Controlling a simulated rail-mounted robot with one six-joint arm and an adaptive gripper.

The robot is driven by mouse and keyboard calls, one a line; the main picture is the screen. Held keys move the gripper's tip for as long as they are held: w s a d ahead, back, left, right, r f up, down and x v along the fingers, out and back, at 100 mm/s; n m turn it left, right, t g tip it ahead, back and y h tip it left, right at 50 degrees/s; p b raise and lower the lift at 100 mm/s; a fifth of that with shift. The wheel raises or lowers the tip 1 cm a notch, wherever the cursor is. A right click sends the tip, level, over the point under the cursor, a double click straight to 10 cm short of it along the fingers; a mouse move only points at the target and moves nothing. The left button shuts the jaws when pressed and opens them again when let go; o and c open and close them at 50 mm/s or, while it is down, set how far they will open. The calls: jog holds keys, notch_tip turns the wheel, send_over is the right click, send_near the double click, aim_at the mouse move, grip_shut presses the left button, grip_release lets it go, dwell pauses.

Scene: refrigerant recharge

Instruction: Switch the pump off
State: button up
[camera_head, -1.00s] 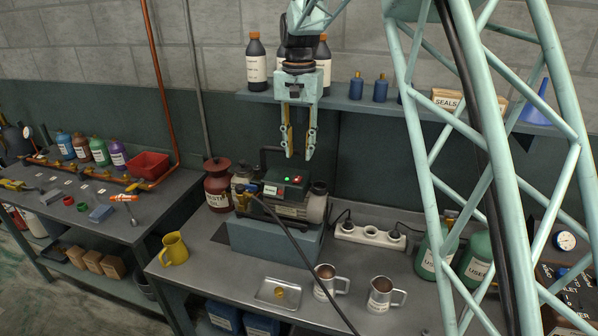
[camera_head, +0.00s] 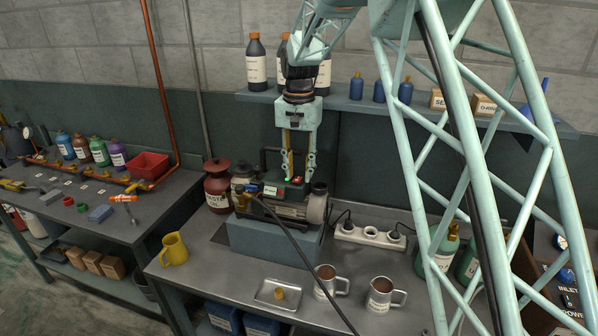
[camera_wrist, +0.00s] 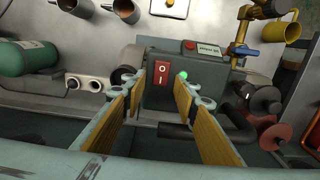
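The pump (camera_head: 285,208) is a dark unit on a grey-blue block on the bench. In the wrist view, a red rocker switch (camera_wrist: 162,77) marked I and O is on the pump's dark box (camera_wrist: 210,80). A green lamp (camera_wrist: 183,75) glows beside it. My gripper (camera_head: 298,170) points down just above the pump's box, open and empty. In the wrist view its fingers (camera_wrist: 160,88) stand apart, one on each side of the switch. Contact with the box cannot be told. In the head view the fingers partly cover the switch area.
A black hose (camera_head: 305,255) runs from the pump over the bench front. A power strip (camera_head: 368,236) is right of the pump, a waste oil can (camera_head: 218,190) left. Two metal mugs (camera_head: 381,293), a tray (camera_head: 268,297) and a yellow mug (camera_head: 174,249) stand in front. A shelf with bottles is behind.

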jog(key=c, duration=0.9)
jog(key=shift+o, duration=0.2)
jog(key=shift+s+a+r+t+h+b, duration=0.1)
jog(key=shift+s+t+h+b, duration=0.15)
jog(key=shift+t+b, duration=1.05)
jog(key=shift+s+a+t+h+b, duration=0.1)
jog(key=shift+s+t+h+b, duration=0.15)
jog(key=shift+b, duration=2)
jog(key=shift+w, duration=0.1)
jog(key=o, duration=0.9)
jog(key=shift+c, duration=0.2)
jog(key=shift+r, duration=0.2)
jog(key=d+v, duration=0.1)
jog(key=v, duration=1)
jog(key=shift+s+a+r, duration=0.25)
jog(key=shift+a+r, duration=0.05)
jog(key=shift+a, duration=0.15)
